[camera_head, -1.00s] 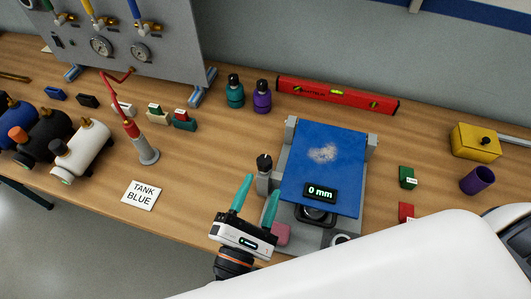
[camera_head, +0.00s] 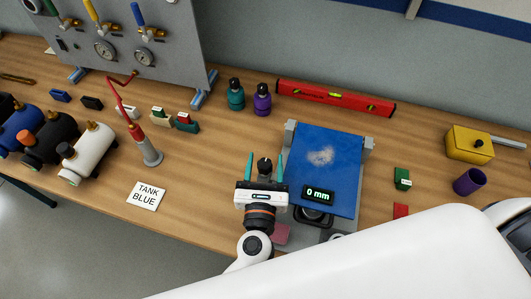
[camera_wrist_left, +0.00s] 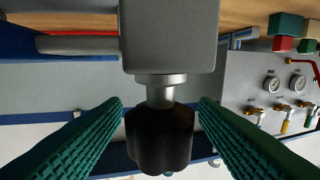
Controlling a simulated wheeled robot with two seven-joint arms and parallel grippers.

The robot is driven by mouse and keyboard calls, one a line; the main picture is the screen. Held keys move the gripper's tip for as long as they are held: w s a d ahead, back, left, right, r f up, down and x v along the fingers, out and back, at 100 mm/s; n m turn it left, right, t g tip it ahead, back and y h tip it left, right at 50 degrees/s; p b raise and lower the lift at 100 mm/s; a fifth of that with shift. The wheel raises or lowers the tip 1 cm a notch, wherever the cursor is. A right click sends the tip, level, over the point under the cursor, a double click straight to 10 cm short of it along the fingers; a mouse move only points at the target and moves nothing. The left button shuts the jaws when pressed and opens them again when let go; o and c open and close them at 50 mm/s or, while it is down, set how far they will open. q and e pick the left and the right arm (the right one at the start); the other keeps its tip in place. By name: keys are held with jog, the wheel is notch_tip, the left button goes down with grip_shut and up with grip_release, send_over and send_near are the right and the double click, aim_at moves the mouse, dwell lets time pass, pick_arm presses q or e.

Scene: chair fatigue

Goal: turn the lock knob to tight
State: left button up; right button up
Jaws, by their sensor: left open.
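The lock knob (camera_head: 264,165) is a black cap on the left side of the grey fixture with the blue plate (camera_head: 330,160). In the left wrist view the black knob (camera_wrist_left: 160,138) hangs on a short metal stem from a grey block (camera_wrist_left: 168,35). My left gripper (camera_head: 264,168) is open, with one teal finger on each side of the knob. In the wrist view gaps show between the knob and both fingers (camera_wrist_left: 160,145). A display (camera_head: 318,195) on the fixture reads 0 mm. My right gripper is not in view.
A red level (camera_head: 335,98) lies behind the fixture. Teal (camera_head: 236,95) and purple (camera_head: 262,99) bottles stand behind the knob. A yellow box (camera_head: 470,144) and purple cup (camera_head: 469,181) are at right. A TANK BLUE card (camera_head: 146,195) lies at left on bare wood.

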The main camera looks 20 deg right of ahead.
pick_arm(q)
jog(key=shift+x, duration=0.9)
jog(key=shift+c, duration=0.3)
jog(key=c, duration=0.9)
